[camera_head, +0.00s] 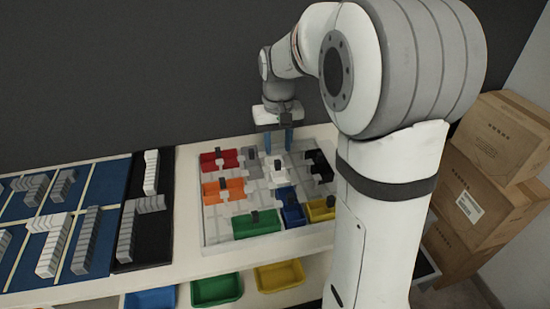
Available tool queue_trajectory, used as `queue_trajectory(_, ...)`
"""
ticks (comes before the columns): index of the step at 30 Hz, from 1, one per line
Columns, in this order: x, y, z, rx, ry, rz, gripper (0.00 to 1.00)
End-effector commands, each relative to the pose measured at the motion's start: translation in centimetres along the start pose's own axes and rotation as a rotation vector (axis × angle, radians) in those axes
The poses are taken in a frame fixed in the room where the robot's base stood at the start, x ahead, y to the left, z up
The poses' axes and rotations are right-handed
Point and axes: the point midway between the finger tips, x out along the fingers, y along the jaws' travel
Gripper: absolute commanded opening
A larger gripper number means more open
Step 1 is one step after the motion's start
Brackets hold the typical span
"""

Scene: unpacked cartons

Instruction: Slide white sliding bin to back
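The white sliding bin (280,177) sits near the middle of a pale gridded tray (212,238) on the white tabletop, among other coloured bins. A dark handle stands up from it. My gripper (278,141) points down over the back part of the tray, behind and above the white bin in the picture. I see no contact between the fingers and the bin.
Red (213,161), orange (215,191) and grey bins lie left of the white bin. Green (256,227), blue (292,214) and yellow (320,210) bins lie in front. A black bin (320,167) is right. My arm covers the tray's right edge. Cartons (490,175) are stacked at right.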

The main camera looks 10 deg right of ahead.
Motion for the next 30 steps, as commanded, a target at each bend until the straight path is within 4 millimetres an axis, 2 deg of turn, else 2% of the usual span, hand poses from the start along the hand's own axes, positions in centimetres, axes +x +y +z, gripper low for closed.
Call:
queue_trajectory(3,2.2,0.0,0.1,0.000,-0.004,0.000,0.36)
queue_trajectory(9,4.7,-0.1,0.1,-0.001,-0.002,0.000,0.36)
queue_trajectory(20,5.4,-0.1,0.1,-0.002,0.001,0.000,0.36)
queue_trajectory(30,5.4,-0.1,0.1,-0.002,0.000,0.000,0.10)
